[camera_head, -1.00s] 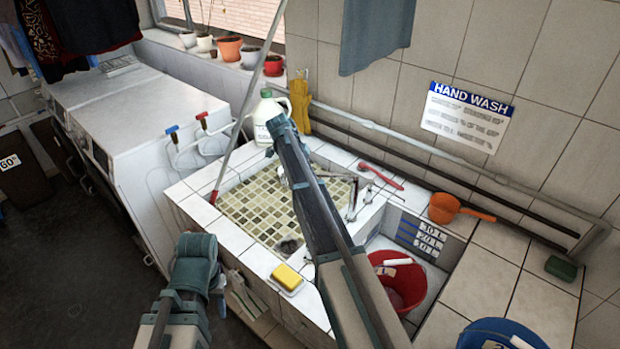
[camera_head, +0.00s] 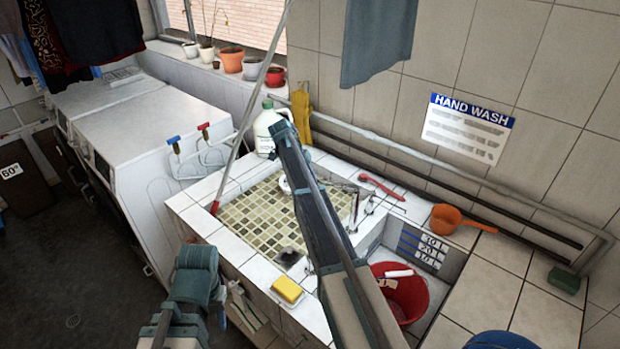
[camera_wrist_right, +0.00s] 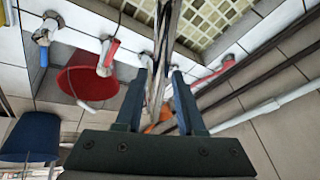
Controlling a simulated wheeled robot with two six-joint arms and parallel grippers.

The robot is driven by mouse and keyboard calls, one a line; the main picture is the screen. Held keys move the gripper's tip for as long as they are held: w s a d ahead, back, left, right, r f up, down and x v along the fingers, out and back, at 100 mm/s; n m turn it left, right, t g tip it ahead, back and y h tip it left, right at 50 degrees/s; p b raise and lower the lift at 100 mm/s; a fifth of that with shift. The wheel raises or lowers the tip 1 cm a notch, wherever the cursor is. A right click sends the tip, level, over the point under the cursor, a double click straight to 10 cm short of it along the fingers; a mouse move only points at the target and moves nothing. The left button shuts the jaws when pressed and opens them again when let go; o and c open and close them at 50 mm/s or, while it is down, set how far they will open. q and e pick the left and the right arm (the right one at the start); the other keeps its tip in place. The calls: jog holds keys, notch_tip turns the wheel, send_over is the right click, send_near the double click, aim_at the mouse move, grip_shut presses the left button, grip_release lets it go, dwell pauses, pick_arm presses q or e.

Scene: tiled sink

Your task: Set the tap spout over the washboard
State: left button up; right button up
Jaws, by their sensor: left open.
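The tap (camera_head: 368,205) stands on the tiled rim at the right of the mosaic sink (camera_head: 255,225). Its thin spout partly hides behind my right arm; a white round piece (camera_head: 283,185) shows left of that arm, over the basin. In the right wrist view a long metal pipe, apparently the spout (camera_wrist_right: 168,25), runs between the fingers of my right gripper (camera_wrist_right: 160,72), with gaps beside it, so the gripper looks open around it. My left gripper (camera_head: 222,300) is open and low in front of the sink, partly hidden by its wrist. I cannot make out a washboard.
A yellow sponge (camera_head: 287,289) lies on the front rim. A white jug (camera_head: 268,128) stands at the back corner. A red bucket (camera_head: 408,297) sits right of the sink. An orange scoop (camera_head: 455,217) and a red brush (camera_head: 380,186) lie on the ledge.

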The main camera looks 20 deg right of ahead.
jog(key=shift+o, duration=1)
jog(key=p+v, duration=1.2)
jog(key=v, duration=0.1)
jog(key=shift+a+r+p, duration=0.15)
jog(key=shift+r+p, duration=0.15)
jog(key=shift+r, duration=0.05)
jog(key=s+a+f+n+y+b, duration=0.1)
jog(key=s+a+f+n+b, duration=0.4)
jog(key=s+n, duration=0.4)
jog(key=s+a+f+n+y+b, duration=0.1)
jog(key=s+a+f+n+b, duration=0.5)
jog(key=s, duration=1.1)
jog(key=s+a+f+n+y+b, duration=0.1)
jog(key=s+a+f+n+b, duration=0.5)
jog(key=s+a+n, duration=0.6)
notch_tip(320, 180, down, 2)
jog(key=shift+s+f+n+y, duration=0.1)
jog(key=shift+s+n+y, duration=0.3)
jog(key=shift+s+n, duration=0.6)
